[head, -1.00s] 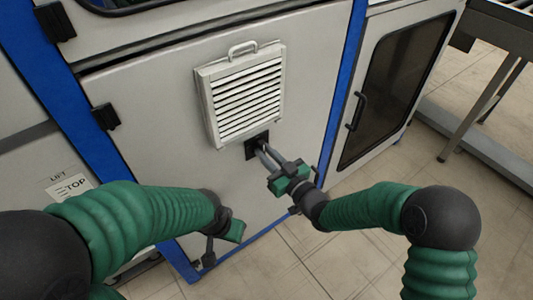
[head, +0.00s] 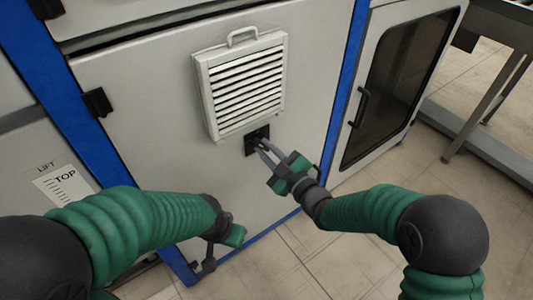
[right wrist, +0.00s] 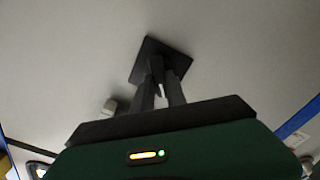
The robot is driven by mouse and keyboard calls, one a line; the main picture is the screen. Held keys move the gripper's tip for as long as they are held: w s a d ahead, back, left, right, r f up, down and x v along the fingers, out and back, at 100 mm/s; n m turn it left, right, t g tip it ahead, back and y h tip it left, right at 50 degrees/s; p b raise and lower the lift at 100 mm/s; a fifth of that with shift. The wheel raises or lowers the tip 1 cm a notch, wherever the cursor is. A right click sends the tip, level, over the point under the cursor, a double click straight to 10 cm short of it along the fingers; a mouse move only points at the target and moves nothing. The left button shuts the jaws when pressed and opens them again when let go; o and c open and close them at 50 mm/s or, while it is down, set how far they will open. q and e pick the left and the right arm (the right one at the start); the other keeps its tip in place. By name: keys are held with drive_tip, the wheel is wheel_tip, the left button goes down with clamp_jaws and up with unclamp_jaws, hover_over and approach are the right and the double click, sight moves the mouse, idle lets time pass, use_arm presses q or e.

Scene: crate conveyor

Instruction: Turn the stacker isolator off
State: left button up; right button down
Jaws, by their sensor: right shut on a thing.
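The isolator is a black square plate (head: 250,142) with a dark knob, on the grey cabinet panel below the white vent. Its plate also shows in the right wrist view (right wrist: 170,50). My right gripper (head: 262,146) reaches it from the lower right. In the right wrist view its fingers (right wrist: 161,84) are closed on the dark knob in front of the plate. The fingers hide much of the knob, so its exact angle is unclear. My left gripper (head: 222,246) hangs low in front of the panel, apart from the isolator; its fingers are mostly hidden.
The white louvred vent (head: 242,85) with a top handle sticks out just above the isolator. A blue frame post (head: 343,90) and a dark-windowed door (head: 400,85) stand to the right. A "LIFT" label (head: 66,186) is at left. Tiled floor (head: 330,260) lies below, clear.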

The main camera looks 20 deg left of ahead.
drive_tip(key=shift+s+a+f+n+b, duration=0.1)
drive_tip(key=shift+f+n+b, duration=0.05)
drive_tip(key=shift+n+b, duration=1.4)
drive_tip(key=shift+s+f+n+b, duration=0.1)
drive_tip(key=shift+f+n+b, duration=0.1)
drive_tip(key=shift+n+b, duration=1.3)
drive_tip(key=shift+a+f+n+b, duration=0.15)
drive_tip(key=shift+n+b, duration=0.85)
drive_tip(key=shift+n, duration=1.05)
drive_tip(key=shift+d, duration=0.1)
drive_tip(key=c, duration=1.3)
unclamp_jaws()
drive_tip(key=shift+c, duration=0.2)
drive_tip(key=shift+r, duration=0.15)
drive_tip(key=p+v, duration=0.4)
drive_tip(key=v, duration=1.2)
drive_tip(key=shift+s+d+p, duration=0.2)
drive_tip(key=shift+d+p, duration=0.1)
drive_tip(key=shift+d, duration=0.05)
